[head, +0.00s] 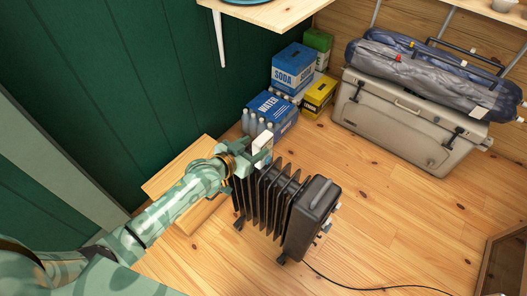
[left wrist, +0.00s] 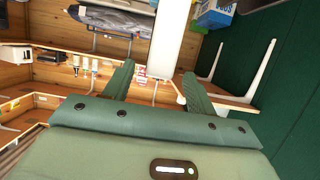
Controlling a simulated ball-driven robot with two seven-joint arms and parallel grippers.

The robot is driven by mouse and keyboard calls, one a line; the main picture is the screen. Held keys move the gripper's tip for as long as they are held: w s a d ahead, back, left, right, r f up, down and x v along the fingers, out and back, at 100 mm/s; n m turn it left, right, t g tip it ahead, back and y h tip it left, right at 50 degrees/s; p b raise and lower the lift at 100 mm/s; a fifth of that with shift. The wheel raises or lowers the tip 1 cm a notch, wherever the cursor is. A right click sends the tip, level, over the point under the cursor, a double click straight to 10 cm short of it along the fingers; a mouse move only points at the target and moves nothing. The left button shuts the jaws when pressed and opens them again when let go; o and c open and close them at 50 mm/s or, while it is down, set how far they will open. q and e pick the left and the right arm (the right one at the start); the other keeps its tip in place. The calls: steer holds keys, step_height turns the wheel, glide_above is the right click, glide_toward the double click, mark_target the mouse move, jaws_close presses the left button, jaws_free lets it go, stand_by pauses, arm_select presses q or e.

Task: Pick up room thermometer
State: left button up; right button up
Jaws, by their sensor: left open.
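A small white block-like object (head: 262,143), which looks like the room thermometer, shows at the tip of my left gripper (head: 260,158) in the head view. In the left wrist view the white object (left wrist: 168,40) stands large beyond the fingers and lines up with the gap between them, closer to the right-hand finger. My left gripper (left wrist: 157,82) is open, with a finger on each side of the gap. I cannot tell whether a finger touches the white object. What holds it up is hidden in the head view. My right gripper is not in view.
A black oil radiator (head: 315,215) stands right beside the gripper, its cable on the wooden floor. A low wooden piece (head: 175,172) lies under the arm. Water (head: 272,110) and soda boxes (head: 293,68) and a grey cooler (head: 400,125) stand behind. A shelf (head: 285,15) overhangs.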

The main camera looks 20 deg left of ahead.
mark_target(263, 141)
arm_select(q)
steer(key=b+x, duration=0.2)
steer(key=x, duration=0.3)
steer(key=shift+s+f+b, duration=0.1)
steer(key=shift+b, duration=0.25)
steer(key=shift+w+d, duration=0.1)
steer(key=shift+w, duration=0.2)
steer(key=shift+c, duration=0.6)
steer(key=c, duration=1)
